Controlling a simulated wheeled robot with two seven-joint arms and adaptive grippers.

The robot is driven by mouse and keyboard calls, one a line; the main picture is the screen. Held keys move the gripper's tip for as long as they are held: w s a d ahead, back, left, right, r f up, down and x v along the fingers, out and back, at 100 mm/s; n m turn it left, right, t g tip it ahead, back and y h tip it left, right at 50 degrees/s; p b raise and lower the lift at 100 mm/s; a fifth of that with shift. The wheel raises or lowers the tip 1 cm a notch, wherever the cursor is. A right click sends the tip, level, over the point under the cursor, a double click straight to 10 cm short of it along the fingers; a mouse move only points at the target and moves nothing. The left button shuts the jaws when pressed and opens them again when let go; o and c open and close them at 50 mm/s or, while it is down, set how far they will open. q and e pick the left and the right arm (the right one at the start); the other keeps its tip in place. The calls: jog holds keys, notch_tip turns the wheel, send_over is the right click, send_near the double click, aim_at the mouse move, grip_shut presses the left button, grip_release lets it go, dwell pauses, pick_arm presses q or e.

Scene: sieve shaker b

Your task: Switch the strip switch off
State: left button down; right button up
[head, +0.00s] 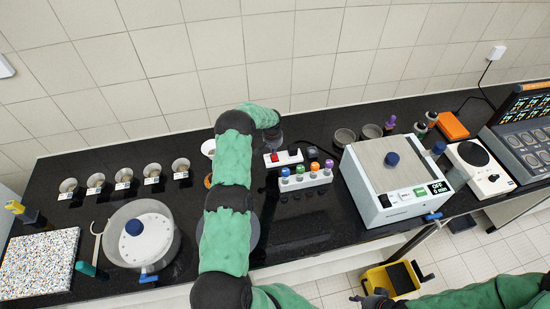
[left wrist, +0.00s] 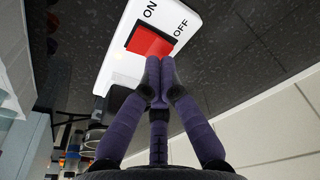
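The power strip (head: 292,157) is a white bar lying on the black bench, with a red rocker switch (head: 274,157) at its left end. In the left wrist view the red rocker (left wrist: 150,41) sits on the white strip (left wrist: 117,62) between the printed words ON and OFF. My left gripper (left wrist: 159,66) has its purple fingers together, with nothing between them, and its tips at the rocker's lower edge. I cannot tell whether they touch it or which way the rocker is tipped. My right gripper (head: 377,299) is at the bottom edge of the head view, its fingers unclear.
A rack of colour-capped bottles (head: 306,179) stands just in front of the strip. A white boxy machine (head: 395,180) stands to the right. Several small cups (head: 124,178) and a round sieve pan (head: 141,234) are left of my left arm. A tiled wall rises behind.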

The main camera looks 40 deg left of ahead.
pick_arm(q)
jog(key=shift+d+f+b, duration=0.1)
jog(key=shift+f+b, duration=0.8)
jog(key=shift+f, duration=0.05)
dwell(0.5)
jog(key=shift+r, duration=0.15)
jog(key=shift+r, duration=0.6)
jog(key=shift+r+p, duration=0.85)
jog(key=shift+r, duration=1.95)
